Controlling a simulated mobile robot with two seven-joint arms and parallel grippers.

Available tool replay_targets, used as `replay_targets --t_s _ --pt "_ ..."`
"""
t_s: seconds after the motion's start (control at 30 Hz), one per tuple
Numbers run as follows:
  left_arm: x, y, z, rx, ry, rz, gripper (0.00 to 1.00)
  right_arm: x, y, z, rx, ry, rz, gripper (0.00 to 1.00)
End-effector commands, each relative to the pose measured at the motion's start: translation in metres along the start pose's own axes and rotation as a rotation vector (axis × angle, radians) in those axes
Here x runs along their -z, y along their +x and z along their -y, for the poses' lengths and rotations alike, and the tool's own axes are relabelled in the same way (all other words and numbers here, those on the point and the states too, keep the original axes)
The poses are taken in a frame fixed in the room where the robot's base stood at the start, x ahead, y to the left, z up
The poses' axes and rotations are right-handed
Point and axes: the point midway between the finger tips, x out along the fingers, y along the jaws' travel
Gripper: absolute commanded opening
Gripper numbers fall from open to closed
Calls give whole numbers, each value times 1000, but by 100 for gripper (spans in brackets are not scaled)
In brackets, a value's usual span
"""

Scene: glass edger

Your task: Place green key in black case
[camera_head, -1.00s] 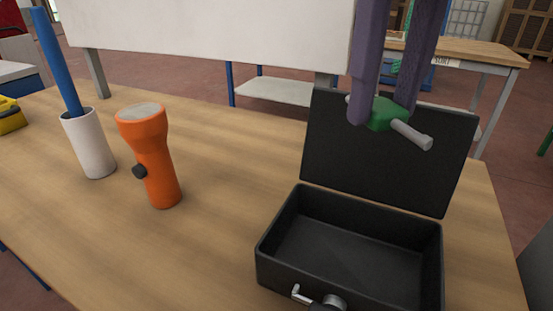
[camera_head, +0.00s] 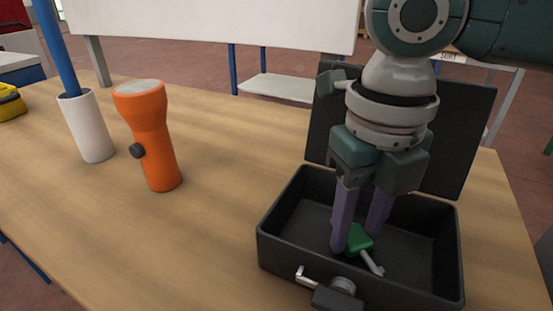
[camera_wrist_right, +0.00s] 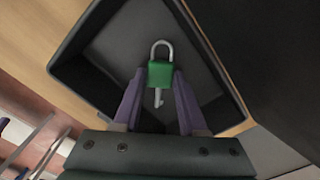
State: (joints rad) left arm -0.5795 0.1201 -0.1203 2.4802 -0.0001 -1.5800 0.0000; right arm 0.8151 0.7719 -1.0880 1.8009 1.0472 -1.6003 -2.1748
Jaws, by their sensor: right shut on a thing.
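The green key (camera_head: 358,239) has a green middle and grey metal ends. It is held between the purple fingers of my right gripper (camera_head: 352,245), inside the open black case (camera_head: 283,218). The wrist view shows the key (camera_wrist_right: 160,73) between the two fingers (camera_wrist_right: 159,80), with the case floor behind it. I cannot tell whether the key touches the floor. The case lid stands open at the back, partly hidden by my right arm. My left gripper is not in view.
An orange flashlight (camera_head: 150,140) stands upright left of the case. A white cup (camera_head: 88,128) with a blue rod (camera_head: 57,50) stands farther left. A yellow object (camera_head: 11,103) is at the left edge. The wooden table (camera_head: 215,165) is clear between flashlight and case.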

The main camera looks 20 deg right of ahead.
Motion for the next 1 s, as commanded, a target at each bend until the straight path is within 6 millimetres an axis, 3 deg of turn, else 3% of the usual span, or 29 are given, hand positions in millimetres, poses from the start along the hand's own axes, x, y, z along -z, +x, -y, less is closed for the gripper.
replay_targets --t_s 0.37,0.4,0.6,0.67,1.0 --pt "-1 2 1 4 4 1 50 0 8 0 0 0 1 0" --pt "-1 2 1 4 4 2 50 0 9 0 0 0 1 42" --pt "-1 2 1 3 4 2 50 0 8 0 0 0 1 65" --pt "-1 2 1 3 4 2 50 0 8 0 0 0 1 71" --pt "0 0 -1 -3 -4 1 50 -1 1 0 -1 1 3 71"
